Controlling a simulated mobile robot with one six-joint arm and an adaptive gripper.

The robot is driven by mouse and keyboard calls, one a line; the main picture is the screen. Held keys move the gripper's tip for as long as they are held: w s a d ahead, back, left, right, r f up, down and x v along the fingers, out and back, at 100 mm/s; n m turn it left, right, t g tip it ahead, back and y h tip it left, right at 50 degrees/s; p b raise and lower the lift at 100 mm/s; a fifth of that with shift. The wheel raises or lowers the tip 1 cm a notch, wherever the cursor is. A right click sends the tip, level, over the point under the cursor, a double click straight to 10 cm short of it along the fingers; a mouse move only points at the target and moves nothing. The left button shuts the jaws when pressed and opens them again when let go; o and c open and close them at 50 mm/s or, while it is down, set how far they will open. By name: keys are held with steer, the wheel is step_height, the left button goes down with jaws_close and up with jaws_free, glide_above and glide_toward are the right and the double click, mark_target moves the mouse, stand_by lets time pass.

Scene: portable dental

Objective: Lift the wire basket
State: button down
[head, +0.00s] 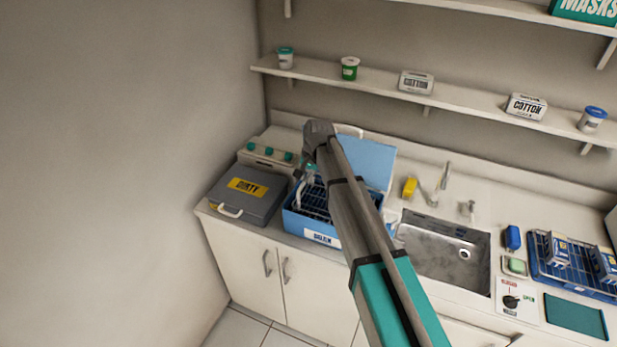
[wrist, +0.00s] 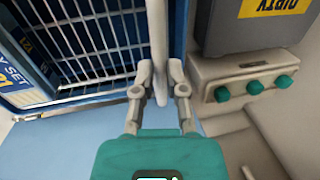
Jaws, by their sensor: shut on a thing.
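The wire basket (head: 314,205) is at the blue tub (head: 296,222) on the counter, partly hidden by my arm in the head view. In the wrist view the basket's wire grid (wrist: 95,38) fills the upper left, with a blue pack (wrist: 18,75) marked "SET" at its left. My gripper (wrist: 160,80) is shut on the basket's pale handle (wrist: 158,40), which passes between its two fingers. In the head view the fingertips are small and partly hidden. I cannot tell whether the basket is clear of the tub's floor.
A grey box (head: 240,200) labelled "DIRTY" stands left of the tub, before a panel with teal knobs (head: 270,153). The tub's blue lid (head: 365,162) stands open behind. The sink (head: 440,250) is to the right. A shelf (head: 380,92) runs above.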

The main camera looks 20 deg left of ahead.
steer(key=c, duration=0.7)
jaws_free()
steer(key=shift+r, duration=0.2)
